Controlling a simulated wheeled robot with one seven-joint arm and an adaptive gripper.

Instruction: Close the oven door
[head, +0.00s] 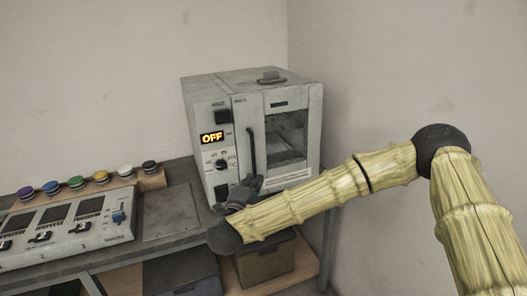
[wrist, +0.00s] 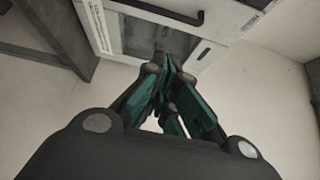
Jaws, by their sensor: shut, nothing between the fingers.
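The oven (head: 207,118) is a worn grey box on the bench with an orange OFF display. Its door (head: 304,98) has a window and a dark vertical handle (head: 251,150) on its left side. The door looks flush or nearly flush with the front; I cannot tell if a small gap remains. Contact cannot be told. The handle (wrist: 160,15) shows beyond them.
A control panel (head: 75,232) with switches and a row of coloured buttons (head: 101,177) stand on the bench (head: 178,207) to the left. Boxes (head: 267,262) sit on the shelf below. Walls close in behind and to the right of the oven.

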